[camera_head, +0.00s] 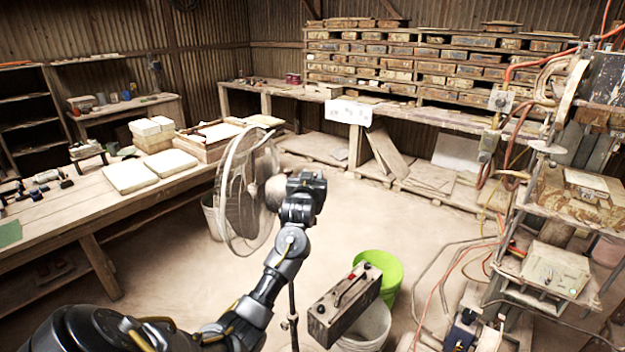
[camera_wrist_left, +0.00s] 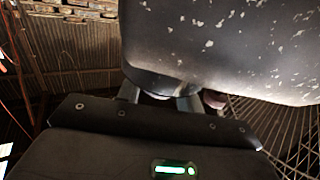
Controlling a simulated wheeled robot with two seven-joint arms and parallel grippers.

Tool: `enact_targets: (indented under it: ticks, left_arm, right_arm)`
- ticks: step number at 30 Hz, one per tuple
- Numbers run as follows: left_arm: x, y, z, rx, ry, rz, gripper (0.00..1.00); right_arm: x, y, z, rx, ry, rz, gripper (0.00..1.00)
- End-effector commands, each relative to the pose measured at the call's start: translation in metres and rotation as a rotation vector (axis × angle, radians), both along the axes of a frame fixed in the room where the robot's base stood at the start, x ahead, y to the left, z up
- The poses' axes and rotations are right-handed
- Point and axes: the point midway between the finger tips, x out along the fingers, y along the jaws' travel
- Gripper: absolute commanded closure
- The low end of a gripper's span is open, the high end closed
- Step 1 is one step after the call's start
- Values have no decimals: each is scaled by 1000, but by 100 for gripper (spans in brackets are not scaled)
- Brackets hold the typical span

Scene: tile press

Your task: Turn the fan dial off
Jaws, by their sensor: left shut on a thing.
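A standing fan (camera_head: 243,190) with a round wire cage is in the middle of the head view, on a thin pole. My left gripper (camera_head: 283,190) is at the back of the fan, by the motor housing. The wrist view shows the worn dark housing (camera_wrist_left: 220,40) close up, with the wire cage (camera_wrist_left: 290,135) at right. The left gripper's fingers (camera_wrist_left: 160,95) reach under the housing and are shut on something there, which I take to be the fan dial. The dial itself is mostly hidden by the housing and the gripper. My right gripper is in neither view.
A wooden workbench (camera_head: 100,205) is at left. The press (camera_head: 560,200) with hoses is at right. The floor behind is partly clear.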

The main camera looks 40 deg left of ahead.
Motion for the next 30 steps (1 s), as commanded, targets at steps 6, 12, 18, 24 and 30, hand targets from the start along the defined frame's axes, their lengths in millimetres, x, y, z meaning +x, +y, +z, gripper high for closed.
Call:
enact_targets:
  ticks: [6, 12, 18, 24, 30]
  left_arm:
    - [2, -3, 3, -6, 4, 176, 87]
    - [2, -3, 2, -2, 5, 309, 87]
    - [2, -2, 1, -2, 4, 397, 87]
    - [1, -1, 1, 0, 4, 440, 87]
    - [1, -1, 1, 0, 3, 451, 87]
  right_arm:
    - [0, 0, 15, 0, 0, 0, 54]
    - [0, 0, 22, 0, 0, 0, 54]
    - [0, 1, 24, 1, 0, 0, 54]
    - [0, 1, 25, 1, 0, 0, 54]
    - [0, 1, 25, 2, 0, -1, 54]
